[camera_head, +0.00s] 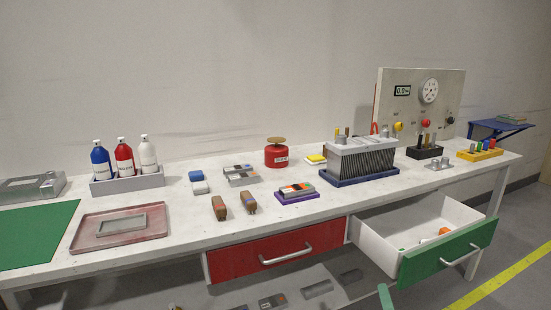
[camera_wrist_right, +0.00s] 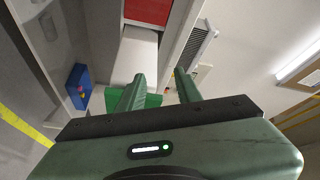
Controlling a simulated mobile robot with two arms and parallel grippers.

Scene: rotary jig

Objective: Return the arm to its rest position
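My right gripper shows in the right wrist view (camera_wrist_right: 160,76) with its two green fingers apart and nothing between them. In the head view only a green tip of my right gripper (camera_head: 385,297) shows at the bottom edge, in front of and below the open drawer with the green front (camera_head: 447,254). In the wrist view the white drawer (camera_wrist_right: 137,55) lies beyond the fingers; contact cannot be told. My left gripper and arm are not in view.
The workbench (camera_head: 330,207) holds bottles, a red tray (camera_head: 85,235), a grey finned block (camera_head: 362,157) and a gauge panel (camera_head: 445,90). The red drawer (camera_head: 270,255) is shut. The green-fronted drawer juts out, with a small orange item inside. A lower shelf holds several items.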

